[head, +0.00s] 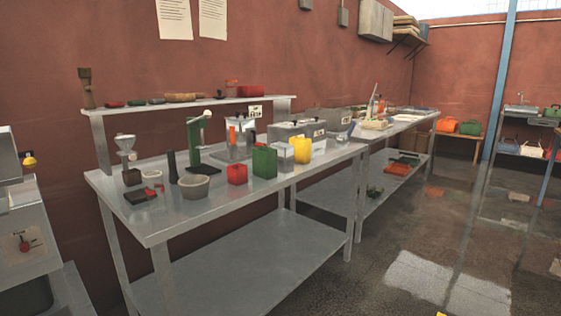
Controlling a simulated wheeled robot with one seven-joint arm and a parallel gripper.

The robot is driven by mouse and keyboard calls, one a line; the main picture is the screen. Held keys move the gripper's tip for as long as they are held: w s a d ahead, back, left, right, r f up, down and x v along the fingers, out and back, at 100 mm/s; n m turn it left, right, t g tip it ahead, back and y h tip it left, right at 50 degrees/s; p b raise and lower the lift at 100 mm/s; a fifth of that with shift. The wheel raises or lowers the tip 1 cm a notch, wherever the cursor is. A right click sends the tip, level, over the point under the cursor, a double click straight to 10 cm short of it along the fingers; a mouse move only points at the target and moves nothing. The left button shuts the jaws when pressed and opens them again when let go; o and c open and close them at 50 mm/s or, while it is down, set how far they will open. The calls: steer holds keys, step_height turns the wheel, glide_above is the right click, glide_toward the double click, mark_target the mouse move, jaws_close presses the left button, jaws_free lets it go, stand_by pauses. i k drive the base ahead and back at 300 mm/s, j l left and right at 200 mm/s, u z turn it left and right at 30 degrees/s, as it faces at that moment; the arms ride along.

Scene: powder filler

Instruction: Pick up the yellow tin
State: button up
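The yellow tin (302,150) stands upright on the metal workbench (225,203), toward its right end and close to the front edge. The green tin (264,162) stands to its left, and a smaller red tin (237,173) is left of that one. A grey metal box (287,132) is close behind the yellow tin. My gripper is not in view.
A raised shelf (180,105) with bowls and small items runs behind the bench. A green press (196,140) and a grey bowl (194,187) stand on its left half. A second bench (385,133) continues right. The floor (400,235) in front is clear.

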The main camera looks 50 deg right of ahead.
mark_target(303, 146)
steer(key=l+u, duration=0.5)
steer(key=k+l+u, duration=0.1)
steer(key=l+u, duration=0.25)
steer(key=u, duration=0.15)
steer(key=k+l+u, duration=0.2)
steer(key=l+u, duration=0.25)
steer(key=k+l+u, duration=0.3)
steer(key=l+u, duration=0.15)
steer(key=k+l+u, duration=0.3)
steer(key=u, duration=0.15)
steer(key=k+l+u, duration=0.2)
steer(key=k+u, duration=0.55)
steer(key=k, duration=3.35)
steer(key=l, duration=0.05)
